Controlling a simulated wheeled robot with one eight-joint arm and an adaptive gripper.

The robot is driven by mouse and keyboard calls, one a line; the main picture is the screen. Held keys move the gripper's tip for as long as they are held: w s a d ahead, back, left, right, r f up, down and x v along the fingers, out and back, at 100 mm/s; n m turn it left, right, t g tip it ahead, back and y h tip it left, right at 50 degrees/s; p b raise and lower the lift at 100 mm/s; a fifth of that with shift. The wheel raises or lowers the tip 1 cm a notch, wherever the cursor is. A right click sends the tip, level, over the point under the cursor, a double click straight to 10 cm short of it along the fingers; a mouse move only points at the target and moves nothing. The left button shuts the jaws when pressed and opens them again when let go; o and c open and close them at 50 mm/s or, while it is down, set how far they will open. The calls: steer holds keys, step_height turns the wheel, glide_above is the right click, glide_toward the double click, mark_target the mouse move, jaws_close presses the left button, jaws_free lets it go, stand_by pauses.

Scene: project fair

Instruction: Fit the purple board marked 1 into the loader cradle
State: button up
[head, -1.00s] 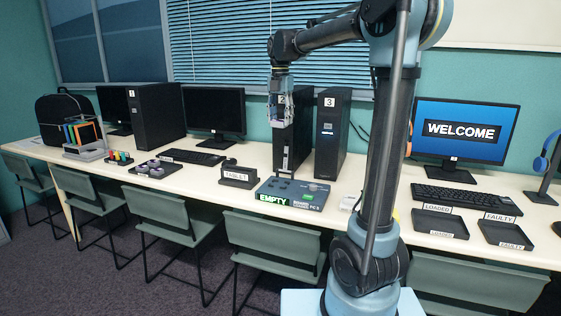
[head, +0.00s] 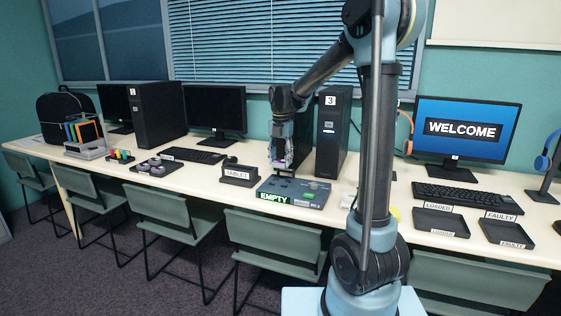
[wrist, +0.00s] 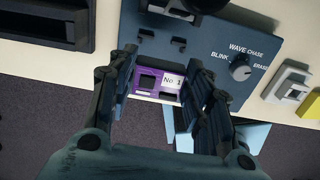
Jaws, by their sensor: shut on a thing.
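My gripper (head: 280,164) is low over the back left of the loader (head: 300,190) in the head view. In the wrist view my gripper (wrist: 163,88) is shut on the purple board (wrist: 148,97), one finger on each side. The board has a white label reading "No" and a small digit that is hard to read. It is over the near edge of the dark blue loader (wrist: 200,45); I cannot tell whether they touch. Dark raised pieces (wrist: 147,33) show on the loader's face. The loader's front display reads EMPTY. The cradle is not clearly visible.
The TABLET stand (head: 238,175) is left of the loader. The tower marked 3 (head: 331,130) stands behind it, beside another tower mostly hidden by my arm. LOADED (head: 440,222) and FAULTY (head: 508,234) trays are at the right. A mode knob (wrist: 240,69) is on the loader.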

glide_above(282, 182)
steer(key=shift+a+f, duration=0.15)
steer(key=shift+f, duration=1.2)
steer(key=shift+a+f, duration=0.1)
steer(key=shift+f, duration=1.25)
steer(key=shift+f, duration=0.3)
steer(key=shift+s+f, duration=0.1)
steer(key=shift+f, duration=0.25)
steer(key=shift+d+f, duration=0.25)
stand_by(0.8)
steer(key=o, duration=1.2)
